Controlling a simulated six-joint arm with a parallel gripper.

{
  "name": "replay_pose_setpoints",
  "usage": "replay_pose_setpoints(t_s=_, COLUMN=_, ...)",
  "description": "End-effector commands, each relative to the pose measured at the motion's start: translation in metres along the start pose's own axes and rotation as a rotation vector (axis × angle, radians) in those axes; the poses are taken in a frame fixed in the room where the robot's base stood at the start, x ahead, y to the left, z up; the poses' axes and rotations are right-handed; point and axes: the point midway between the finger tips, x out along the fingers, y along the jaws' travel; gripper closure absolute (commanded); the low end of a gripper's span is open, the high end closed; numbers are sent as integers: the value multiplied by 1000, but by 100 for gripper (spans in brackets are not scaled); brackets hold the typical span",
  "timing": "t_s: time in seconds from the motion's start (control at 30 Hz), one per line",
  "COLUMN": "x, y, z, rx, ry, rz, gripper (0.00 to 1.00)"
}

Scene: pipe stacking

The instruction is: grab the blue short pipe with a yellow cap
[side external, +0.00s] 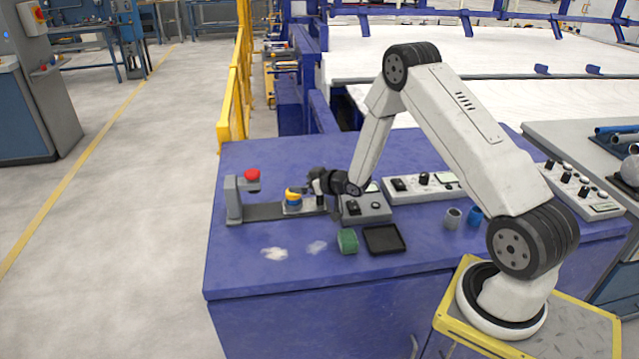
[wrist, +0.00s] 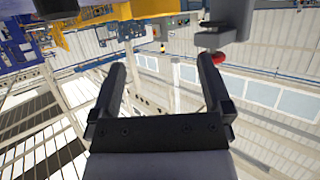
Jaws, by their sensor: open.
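The pipe cannot be made out in that view.
A grey stand with a red button (side external: 252,175) rises at the rail's left end; the red part also shows in the wrist view (wrist: 216,57). A green block (side external: 347,241) and black tray (side external: 384,239) lie in front.

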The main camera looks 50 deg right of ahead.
Motion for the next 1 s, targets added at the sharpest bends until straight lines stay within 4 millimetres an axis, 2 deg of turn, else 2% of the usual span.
replay_pose_setpoints(t_s=0.27, x=2, y=0, z=6, rx=1, ry=-1, rz=0, gripper=0)
replay_pose_setpoints(t_s=0.53, x=12, y=0, z=30, rx=2, ry=-3, rz=0, gripper=0)
replay_pose_setpoints(t_s=0.8, x=36, y=0, z=29, rx=-1, ry=-2, rz=0, gripper=0)
replay_pose_setpoints(t_s=1.0, x=42, y=0, z=29, rx=0, ry=-3, rz=0, gripper=0)
